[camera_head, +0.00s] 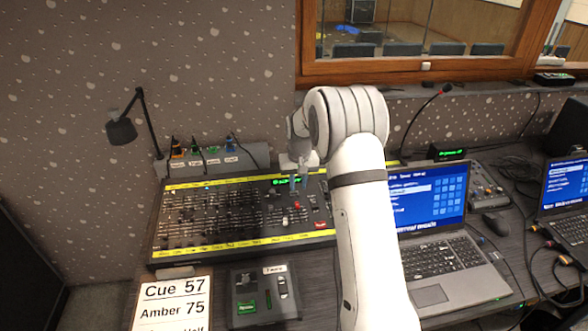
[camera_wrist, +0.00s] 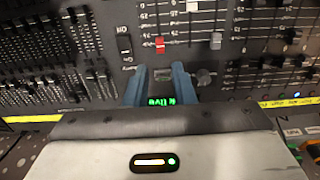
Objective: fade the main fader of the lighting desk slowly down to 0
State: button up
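The lighting desk (camera_head: 240,210) is a black console with yellow label strips, lying on the table under the window. A red fader cap (camera_wrist: 160,45) sits in a scaled slot in the wrist view; it also shows as a small red spot in the head view (camera_head: 298,205). I cannot read a label that names it as the main fader. My gripper (camera_wrist: 161,72) is over the desk with its two blue fingers apart and nothing visibly held between them. The red cap lies just beyond the fingertips, roughly in line with the gap. In the head view my gripper (camera_head: 297,182) points down.
Pale fader caps (camera_wrist: 216,40) stand to the right of the red one, and a rocker switch (camera_wrist: 125,48) to its left. A laptop (camera_head: 440,240) is right of the desk. A small black box (camera_head: 262,295) and a cue sheet (camera_head: 172,303) lie in front. A lamp (camera_head: 122,130) stands behind left.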

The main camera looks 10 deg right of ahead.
aim_at(297, 204)
jog(key=shift+w+f+b, duration=0.15)
jog(key=shift+f+b, duration=0.7)
jog(key=shift+f, duration=0.65)
jog(key=shift+w+f+b, duration=0.2)
jog(key=shift+f+b, duration=0.65)
jog(key=shift+f, duration=0.6)
jog(key=shift+w+f+b, duration=0.15)
jog(key=shift+f+b, duration=0.7)
jog(key=shift+f, duration=0.65)
jog(key=shift+c, duration=0.5)
jog(key=c, duration=0.3)
jog(key=shift+c, duration=0.2)
